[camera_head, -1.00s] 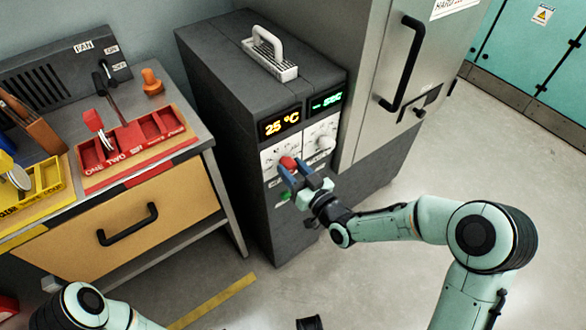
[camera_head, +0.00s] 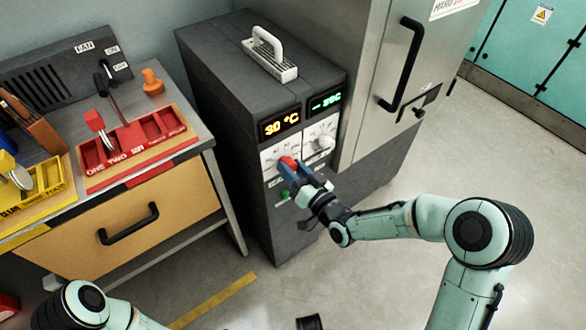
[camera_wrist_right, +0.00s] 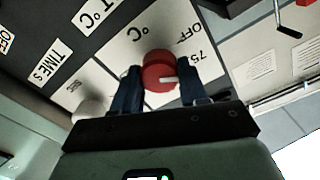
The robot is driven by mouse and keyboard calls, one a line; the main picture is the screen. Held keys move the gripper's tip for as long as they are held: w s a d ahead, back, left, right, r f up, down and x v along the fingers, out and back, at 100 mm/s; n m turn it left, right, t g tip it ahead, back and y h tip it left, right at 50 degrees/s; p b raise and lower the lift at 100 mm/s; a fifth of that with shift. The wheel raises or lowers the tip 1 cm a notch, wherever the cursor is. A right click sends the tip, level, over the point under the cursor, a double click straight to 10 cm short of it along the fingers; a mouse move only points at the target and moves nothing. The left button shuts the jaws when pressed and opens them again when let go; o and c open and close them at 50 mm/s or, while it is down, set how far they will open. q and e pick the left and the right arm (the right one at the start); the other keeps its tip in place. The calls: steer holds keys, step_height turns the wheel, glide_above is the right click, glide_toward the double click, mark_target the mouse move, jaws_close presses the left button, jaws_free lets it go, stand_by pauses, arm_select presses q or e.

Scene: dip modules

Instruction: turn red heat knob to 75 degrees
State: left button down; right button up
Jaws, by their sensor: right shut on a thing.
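The red heat knob (camera_head: 288,162) is on the white dial plate at the front of the dark grey machine (camera_head: 225,130). It also shows in the right wrist view (camera_wrist_right: 160,70), with a white pointer mark and a "75" label near it. My right gripper (camera_head: 290,168) is shut on the knob, one finger on each side. The orange display (camera_head: 279,123) above it reads 30 °C. My left arm shows at the lower left of the head view, but its gripper is out of view.
A white knob (camera_head: 326,142) sits right of the red one, under a green display (camera_head: 326,101). A green button (camera_head: 285,195) is below. A workbench with a red tray (camera_head: 140,160) stands left. A steel cabinet with a black handle (camera_head: 402,65) stands right.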

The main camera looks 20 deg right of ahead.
steer(key=o, duration=0.8)
steer(key=shift+w+r, duration=0.15)
steer(key=shift+r, duration=0.3)
steer(key=shift+c, duration=0.2)
steer(key=o, duration=0.3)
steer(key=shift+f, duration=0.2)
arm_select(q)
steer(key=s+d+r+g+p, duration=0.1)
steer(key=s+d+r+p, duration=0.1)
steer(key=s+r+p, duration=0.1)
steer(key=shift+s+r+h, duration=0.3)
steer(key=shift+s, duration=0.45)
arm_select(e)
steer(key=v, duration=1.3)
steer(key=shift+s, duration=0.25)
